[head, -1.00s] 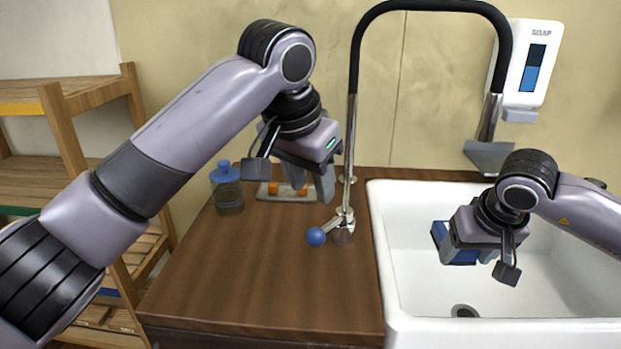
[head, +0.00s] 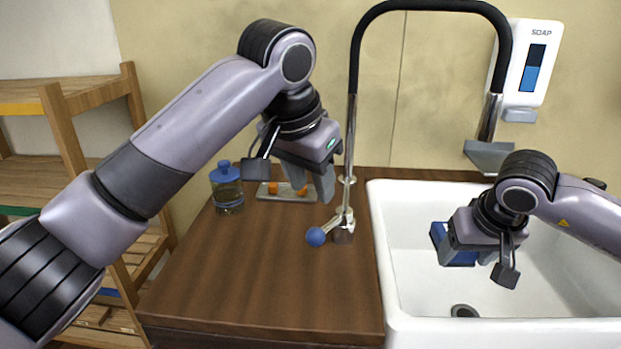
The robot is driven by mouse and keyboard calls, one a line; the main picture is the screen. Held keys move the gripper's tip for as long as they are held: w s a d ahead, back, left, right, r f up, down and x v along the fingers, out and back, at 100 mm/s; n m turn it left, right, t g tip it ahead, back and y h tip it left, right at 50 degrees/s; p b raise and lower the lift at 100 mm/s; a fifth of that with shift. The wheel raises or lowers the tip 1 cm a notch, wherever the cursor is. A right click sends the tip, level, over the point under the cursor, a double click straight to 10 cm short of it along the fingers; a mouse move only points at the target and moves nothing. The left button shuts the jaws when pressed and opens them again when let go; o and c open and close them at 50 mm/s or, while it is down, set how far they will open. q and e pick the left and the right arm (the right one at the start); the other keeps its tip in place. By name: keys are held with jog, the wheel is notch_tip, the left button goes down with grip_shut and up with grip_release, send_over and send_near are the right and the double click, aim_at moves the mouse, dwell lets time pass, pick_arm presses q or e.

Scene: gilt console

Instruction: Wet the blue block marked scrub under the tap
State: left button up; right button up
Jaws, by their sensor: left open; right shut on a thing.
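The blue block (head: 438,234) is over the white sink (head: 400,327), partly hidden by my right gripper; its marking cannot be read. My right gripper (head: 474,262) is shut on it, inside the sink area and below the tap's spout head (head: 489,156). The tap (head: 352,130) has a tall black hose arch and a lever with a blue ball knob (head: 316,237) at its base. I see no water stream below the spout. My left gripper (head: 312,190) is open and empty, above the counter just left of the tap post, behind and above the blue knob.
A clear jar with a blue lid (head: 228,190) and a tray with orange pieces (head: 262,192) stand at the back of the wooden counter (head: 270,275). A soap dispenser (head: 532,65) hangs on the wall. A wooden shelf (head: 75,135) is at the left. The counter's front is clear.

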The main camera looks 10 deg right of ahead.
jog(key=shift+r, duration=0.1)
dwell(0.3)
jog(key=s+a+r+p, duration=0.2)
jog(key=a+r, duration=0.2)
jog(key=shift+s+p, duration=0.3)
jog(key=shift+s, duration=0.1)
jog(key=shift+s+a+f, duration=0.1)
dwell(1.2)
